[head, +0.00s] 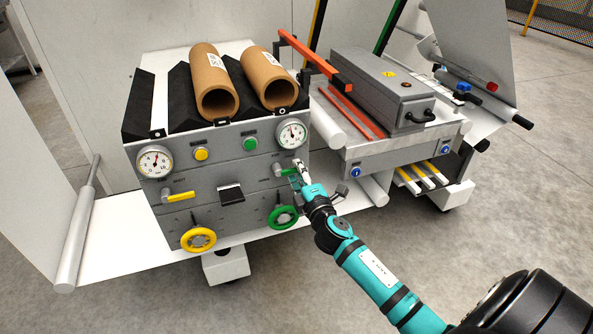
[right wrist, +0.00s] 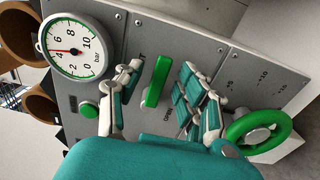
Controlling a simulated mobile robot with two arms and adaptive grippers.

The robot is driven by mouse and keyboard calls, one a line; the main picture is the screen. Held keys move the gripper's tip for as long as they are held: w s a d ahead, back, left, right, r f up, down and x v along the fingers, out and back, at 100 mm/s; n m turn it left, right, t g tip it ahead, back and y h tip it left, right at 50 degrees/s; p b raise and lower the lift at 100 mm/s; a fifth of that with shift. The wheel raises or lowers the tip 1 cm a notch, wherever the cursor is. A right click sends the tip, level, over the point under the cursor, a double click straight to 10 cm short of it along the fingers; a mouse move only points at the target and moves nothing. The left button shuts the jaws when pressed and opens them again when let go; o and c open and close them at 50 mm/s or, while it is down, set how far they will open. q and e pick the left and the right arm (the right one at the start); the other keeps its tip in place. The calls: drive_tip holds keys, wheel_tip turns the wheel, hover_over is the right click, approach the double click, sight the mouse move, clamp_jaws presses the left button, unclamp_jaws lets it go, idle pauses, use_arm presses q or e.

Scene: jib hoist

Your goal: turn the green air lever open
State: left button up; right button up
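The green air lever (right wrist: 157,82) shows in the right wrist view on the grey panel, between the fingers of my right gripper (right wrist: 162,98). The gripper is open, with a finger on each side of the lever and visible gaps; I see no contact. In the head view my right gripper (head: 304,178) is at the panel's right side and covers most of the lever (head: 288,171). My left gripper is not in view.
A green handwheel (head: 283,217) sits just below the right gripper, with a pressure gauge (head: 292,135) and green button (head: 250,143) above. A yellow lever (head: 181,197) and yellow handwheel (head: 198,239) are on the panel's left. A grey box (head: 382,90) stands right.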

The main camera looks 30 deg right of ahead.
drive_tip(key=shift+x, duration=0.9)
drive_tip(key=shift+c, duration=0.3)
clamp_jaws()
drive_tip(key=shift+f, duration=0.1)
